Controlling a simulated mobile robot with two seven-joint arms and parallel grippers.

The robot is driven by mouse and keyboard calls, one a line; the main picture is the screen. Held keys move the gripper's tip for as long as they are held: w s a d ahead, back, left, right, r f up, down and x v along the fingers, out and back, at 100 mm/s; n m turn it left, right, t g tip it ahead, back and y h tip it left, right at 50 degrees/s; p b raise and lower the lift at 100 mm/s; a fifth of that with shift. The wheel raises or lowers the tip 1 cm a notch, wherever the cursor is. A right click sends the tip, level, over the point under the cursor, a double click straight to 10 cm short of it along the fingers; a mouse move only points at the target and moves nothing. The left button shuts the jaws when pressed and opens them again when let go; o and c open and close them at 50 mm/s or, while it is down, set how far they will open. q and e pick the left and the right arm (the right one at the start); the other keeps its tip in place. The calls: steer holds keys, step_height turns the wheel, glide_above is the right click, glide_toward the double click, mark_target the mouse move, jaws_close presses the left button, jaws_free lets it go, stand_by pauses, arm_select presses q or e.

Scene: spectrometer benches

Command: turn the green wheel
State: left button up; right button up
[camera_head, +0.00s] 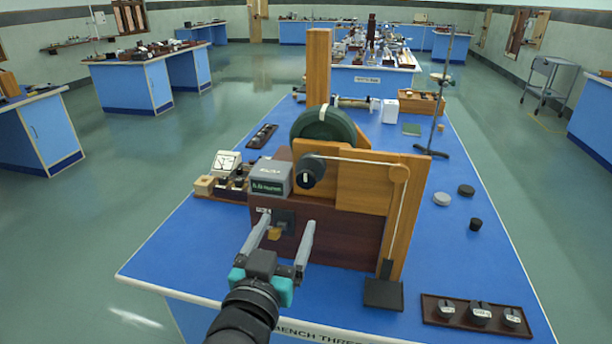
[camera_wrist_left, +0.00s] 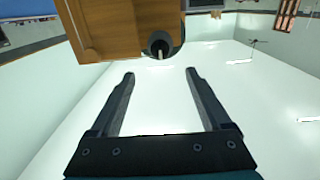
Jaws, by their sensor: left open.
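The green wheel (camera_head: 325,125) stands upright behind the wooden frame of an apparatus on the blue bench. A pale mark shows on its rim, and its lower part is hidden by the wood. A dark round knob (camera_head: 310,170) with a white mark sits in front of and below it. My left gripper (camera_head: 287,222) is open and empty, low in front of the dark red-brown panel (camera_head: 340,235), nearer than the wheel and below it. In the left wrist view the open fingers (camera_wrist_left: 160,73) point towards a wooden block (camera_wrist_left: 115,28) and a dark round part (camera_wrist_left: 160,43). They appear apart from both.
A cord runs to a pulley (camera_head: 399,173) on the right post. A tray of weights (camera_head: 475,315) lies front right. A retort stand (camera_head: 437,110) stands behind.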

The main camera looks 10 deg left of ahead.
mark_target(305, 182)
arm_select(q)
steer(key=w, duration=1.5)
steer(key=shift+w, duration=0.1)
jaws_close()
stand_by(0.4)
stand_by(0.4)
